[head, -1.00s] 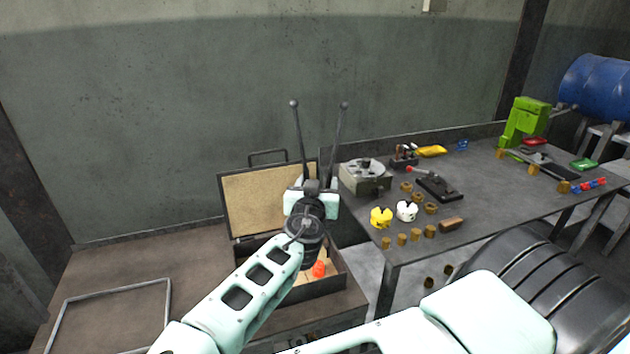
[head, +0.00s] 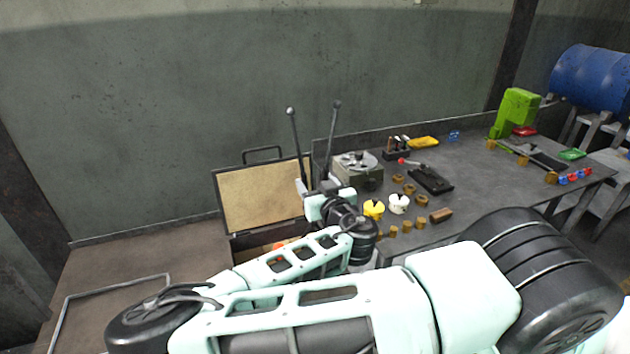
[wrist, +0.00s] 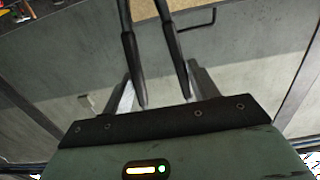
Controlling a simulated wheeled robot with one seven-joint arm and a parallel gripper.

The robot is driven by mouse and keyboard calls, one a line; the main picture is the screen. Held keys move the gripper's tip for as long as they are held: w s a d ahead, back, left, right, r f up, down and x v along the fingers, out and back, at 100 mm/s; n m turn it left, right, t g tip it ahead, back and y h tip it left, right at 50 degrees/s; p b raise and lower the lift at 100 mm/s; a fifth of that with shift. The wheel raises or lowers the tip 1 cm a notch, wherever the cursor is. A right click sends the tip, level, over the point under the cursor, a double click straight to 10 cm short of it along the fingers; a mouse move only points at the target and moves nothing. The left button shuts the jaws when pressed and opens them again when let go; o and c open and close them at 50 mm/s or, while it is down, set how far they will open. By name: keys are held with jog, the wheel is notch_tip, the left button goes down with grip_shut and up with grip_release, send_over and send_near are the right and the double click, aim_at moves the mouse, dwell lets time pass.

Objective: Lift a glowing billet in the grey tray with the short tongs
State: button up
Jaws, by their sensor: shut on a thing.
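The short tongs (head: 296,145) stand nearly upright as two dark rods with ball ends at the top. My gripper (head: 318,192) is shut on them, above the right side of an open case. In the wrist view the two rods (wrist: 130,55) run between my gripper's fingers (wrist: 165,88). The lower end of the tongs is hidden. A small orange glowing billet (head: 279,245) shows inside the case, mostly covered by my arm. A thin grey rectangular frame (head: 62,318) lies at the lower left; I cannot tell if it is the grey tray.
The case's tan-lined lid (head: 262,195) stands open behind my arm. To the right, a dark table (head: 470,190) bears a grey round-topped block (head: 357,178), yellow and white notched pieces, several brass cylinders and a green machine (head: 515,112). A wall stands behind.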

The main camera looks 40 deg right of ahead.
jog(key=shift+f+b, duration=0.4)
jog(key=shift+f, duration=0.45)
dwell(0.4)
jog(key=shift+f+b, duration=1.2)
jog(key=shift+f, duration=0.35)
jog(key=shift+f+b, duration=0.75)
jog(key=shift+f, duration=0.2)
jog(key=shift+c, duration=0.5)
